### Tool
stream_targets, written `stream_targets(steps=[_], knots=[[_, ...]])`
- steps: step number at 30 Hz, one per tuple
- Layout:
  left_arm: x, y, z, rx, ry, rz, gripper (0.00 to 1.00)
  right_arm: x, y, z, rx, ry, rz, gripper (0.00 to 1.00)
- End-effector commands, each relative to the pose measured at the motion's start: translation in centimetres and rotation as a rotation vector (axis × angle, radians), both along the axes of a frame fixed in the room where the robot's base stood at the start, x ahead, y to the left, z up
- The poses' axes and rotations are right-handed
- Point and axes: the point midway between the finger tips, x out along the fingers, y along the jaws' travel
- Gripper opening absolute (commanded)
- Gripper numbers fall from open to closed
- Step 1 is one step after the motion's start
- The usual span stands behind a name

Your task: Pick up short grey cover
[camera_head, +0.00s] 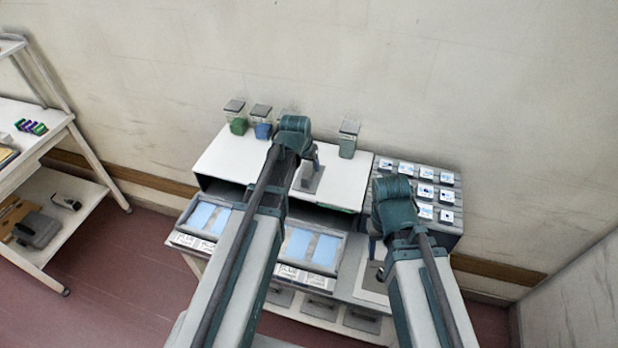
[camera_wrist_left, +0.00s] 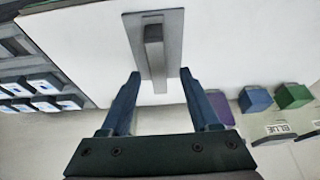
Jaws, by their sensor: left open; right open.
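The short grey cover (camera_head: 311,181) is a flat grey plate with a raised bar handle, lying on the white top of the tunnel housing (camera_head: 343,188). In the left wrist view the cover (camera_wrist_left: 174,35) lies straight ahead, its handle pointing towards me. My left gripper (camera_wrist_left: 160,76) is open, with its two fingers on either side of the handle's near end; I cannot tell if they touch. In the head view my left gripper (camera_head: 311,160) is just above the cover, partly hidden by its arm. My right gripper (camera_head: 374,245) is lower right, its fingers mostly hidden by its wrist.
Clear containers with green (camera_head: 238,126) and blue (camera_head: 263,130) contents stand along the back edge, and another (camera_head: 348,139) stands further right. A grey rack (camera_head: 448,208) with several white-and-blue pieces is at right. Labelled blue-windowed trays (camera_head: 312,250) sit in front. A shelf cart (camera_head: 75,130) stands far left.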

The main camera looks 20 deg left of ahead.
Motion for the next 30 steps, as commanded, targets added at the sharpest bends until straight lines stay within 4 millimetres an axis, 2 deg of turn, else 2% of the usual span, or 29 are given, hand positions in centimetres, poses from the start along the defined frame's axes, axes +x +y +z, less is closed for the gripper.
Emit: stream_targets(steps=[1, 7, 17, 27, 28, 30], knots=[[0.4, -0.1, -1.1, 0.0, 0.0, -0.001, 0.62, 0.0, 0.0, -1.1, 0.0, 0.0, 0.001, 0.5], [1.5, -0.3, -3.5, 0.0, 0.0, 0.001, 0.62, 0.0, 0.0, -3.5, -0.001, 0.0, 0.002, 0.5], [1.7, -0.3, -3.7, 0.0, 0.0, 0.0, 0.62, 0.0, 0.0, -3.7, -0.001, 0.0, 0.001, 0.5], [1.7, -0.3, -3.7, 0.0, 0.0, 0.0, 0.03, 0.0, 0.0, -3.7, 0.0, 0.0, 0.001, 0.5], [1.7, -0.3, -3.7, 0.0, 0.0, 0.0, 0.0, 0.0, 0.0, -3.7, 0.0, 0.0, 0.001, 0.5], [1.7, -0.3, -3.7, 0.0, 0.0, 0.0, 0.0, 0.0, 0.0, -3.7, 0.0, 0.0, 0.001, 0.5]])
